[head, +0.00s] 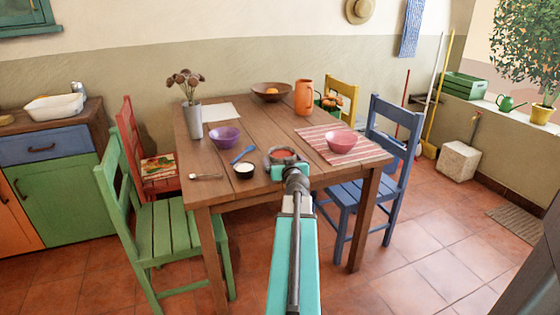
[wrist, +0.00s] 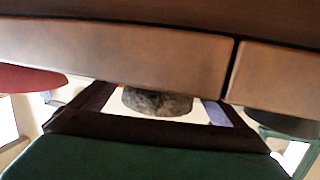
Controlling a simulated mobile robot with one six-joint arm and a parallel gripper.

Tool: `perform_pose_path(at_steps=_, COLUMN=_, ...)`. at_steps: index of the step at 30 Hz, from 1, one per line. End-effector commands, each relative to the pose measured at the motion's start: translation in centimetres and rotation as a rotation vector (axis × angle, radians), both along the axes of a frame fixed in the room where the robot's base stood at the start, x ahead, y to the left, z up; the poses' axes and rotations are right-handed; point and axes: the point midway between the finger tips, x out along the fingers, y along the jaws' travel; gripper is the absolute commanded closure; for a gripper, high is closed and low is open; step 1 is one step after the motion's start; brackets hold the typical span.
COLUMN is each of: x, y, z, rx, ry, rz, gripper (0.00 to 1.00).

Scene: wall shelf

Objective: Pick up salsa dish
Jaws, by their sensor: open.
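The salsa dish (head: 285,154), a small dark bowl with red contents, sits near the table's front edge in the head view. My gripper (head: 287,163) is at the dish, partly hiding its near side. In the wrist view the dish (wrist: 157,103) shows as a rough grey stone wall between the two fingers of my gripper (wrist: 158,106). The fingers are apart, with visible gaps on both sides of the dish, so they do not grip it.
On the wooden table (head: 265,115), a dark bowl with white contents (head: 244,171) and a blue utensil (head: 243,154) lie left of the dish. A pink bowl (head: 341,142) stands on a striped mat (head: 372,153) to the right. A purple bowl (head: 224,138) stands further left.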

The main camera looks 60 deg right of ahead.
Motion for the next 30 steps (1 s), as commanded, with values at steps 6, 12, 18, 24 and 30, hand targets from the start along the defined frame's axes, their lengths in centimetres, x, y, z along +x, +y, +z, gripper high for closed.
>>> perform_pose_path(at_steps=6, x=0.93, y=-1.13, z=-0.31, rx=0.000, ry=0.000, rz=-0.001, gripper=0.05)
perform_pose_path(at_steps=12, x=1.03, y=-1.21, z=-0.36, rx=0.000, ry=0.000, rz=-0.002, gripper=0.05)
perform_pose_path(at_steps=18, x=1.03, y=-1.17, z=-0.36, rx=0.000, ry=0.000, rz=-0.001, gripper=0.05)
perform_pose_path(at_steps=24, x=1.04, y=-1.17, z=-0.35, rx=0.000, ry=0.000, rz=-0.001, gripper=0.05)
perform_pose_path(at_steps=30, x=1.04, y=-1.16, z=-0.34, rx=0.000, ry=0.000, rz=-0.001, gripper=0.32)
